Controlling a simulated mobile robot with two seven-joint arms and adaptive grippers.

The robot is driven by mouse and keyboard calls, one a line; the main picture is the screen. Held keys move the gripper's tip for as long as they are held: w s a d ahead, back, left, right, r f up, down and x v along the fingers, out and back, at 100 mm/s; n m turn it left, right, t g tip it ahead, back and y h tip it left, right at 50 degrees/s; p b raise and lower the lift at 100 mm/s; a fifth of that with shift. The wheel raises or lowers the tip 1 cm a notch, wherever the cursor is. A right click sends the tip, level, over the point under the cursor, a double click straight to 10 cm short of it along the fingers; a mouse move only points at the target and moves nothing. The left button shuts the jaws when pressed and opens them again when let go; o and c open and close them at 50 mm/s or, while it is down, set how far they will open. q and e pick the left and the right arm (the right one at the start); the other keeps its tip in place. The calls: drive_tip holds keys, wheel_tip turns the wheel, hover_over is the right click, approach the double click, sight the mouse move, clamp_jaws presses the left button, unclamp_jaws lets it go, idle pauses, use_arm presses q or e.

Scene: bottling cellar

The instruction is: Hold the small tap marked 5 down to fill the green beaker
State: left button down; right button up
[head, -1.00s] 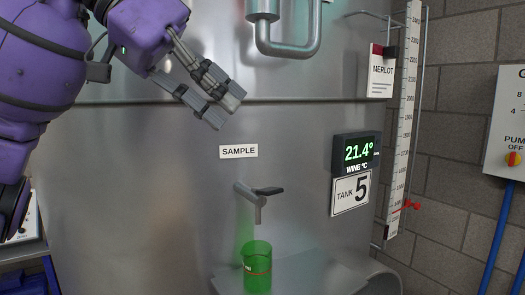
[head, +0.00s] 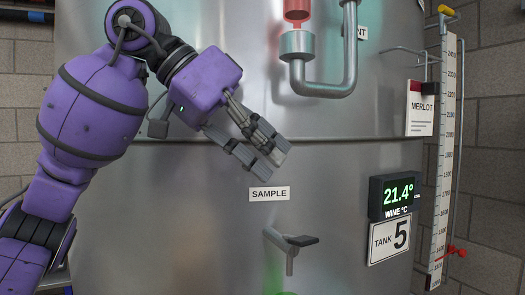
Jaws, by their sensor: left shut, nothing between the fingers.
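The small metal sample tap (head: 289,255), with a dark lever (head: 302,240) pointing right, sticks out of the steel tank below the SAMPLE label (head: 269,194). The lever lies about level, and nothing touches it. Only a sliver of the green beaker (head: 286,293) shows at the bottom edge of the head view, under the tap; its inside is hidden. My left gripper (head: 276,160) is shut and empty. It points down and right, just above the SAMPLE label and well above the tap. My right gripper is not in view.
The tank (head: 160,230) carries a temperature display (head: 391,196) and a TANK 5 sign (head: 389,240) right of the tap. A bent metal pipe (head: 325,88) hangs above. A level scale (head: 444,160) stands farther right. The space before the tap is clear.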

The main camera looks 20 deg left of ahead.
sight(300, 238)
use_arm(q)
drive_tip(key=x, duration=0.6)
drive_tip(key=f, duration=0.3)
drive_tip(key=shift+s+d+f, duration=0.1)
drive_tip(key=shift+s+d, duration=0.05)
drive_tip(key=shift+d, duration=0.2)
drive_tip(key=shift+s+f, duration=0.1)
drive_tip(key=shift+f, duration=0.35)
drive_tip(key=shift+d, duration=0.1)
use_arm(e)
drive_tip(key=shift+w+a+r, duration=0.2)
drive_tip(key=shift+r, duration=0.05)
